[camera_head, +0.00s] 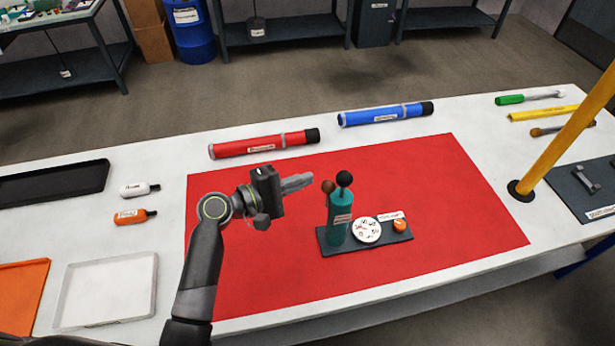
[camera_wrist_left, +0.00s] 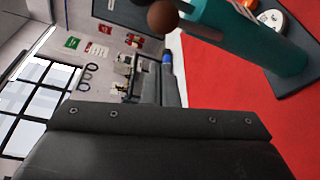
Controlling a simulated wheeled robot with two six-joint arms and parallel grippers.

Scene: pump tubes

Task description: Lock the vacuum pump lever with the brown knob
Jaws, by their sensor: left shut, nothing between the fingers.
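The teal vacuum pump (camera_head: 339,219) stands upright on a dark base plate (camera_head: 400,237) on the red mat. Its lever with the brown knob (camera_head: 327,187) is on the left of its top, beside a black knob (camera_head: 344,179). The brown knob (camera_wrist_left: 163,17) also shows at the top of the left wrist view, with the teal body (camera_wrist_left: 250,35) to its right. My left gripper (camera_head: 310,180) is shut and empty, a little left of the brown knob and apart from it. In the left wrist view the fingertips are not clear. My right gripper is not in view.
A white dial (camera_head: 367,230) and an orange knob (camera_head: 400,226) sit on the pump's base. Red (camera_head: 262,144) and blue (camera_head: 384,114) tubes lie behind it. A yellow post (camera_head: 562,140) rises at the right. The red mat (camera_head: 440,170) is clear around the pump.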

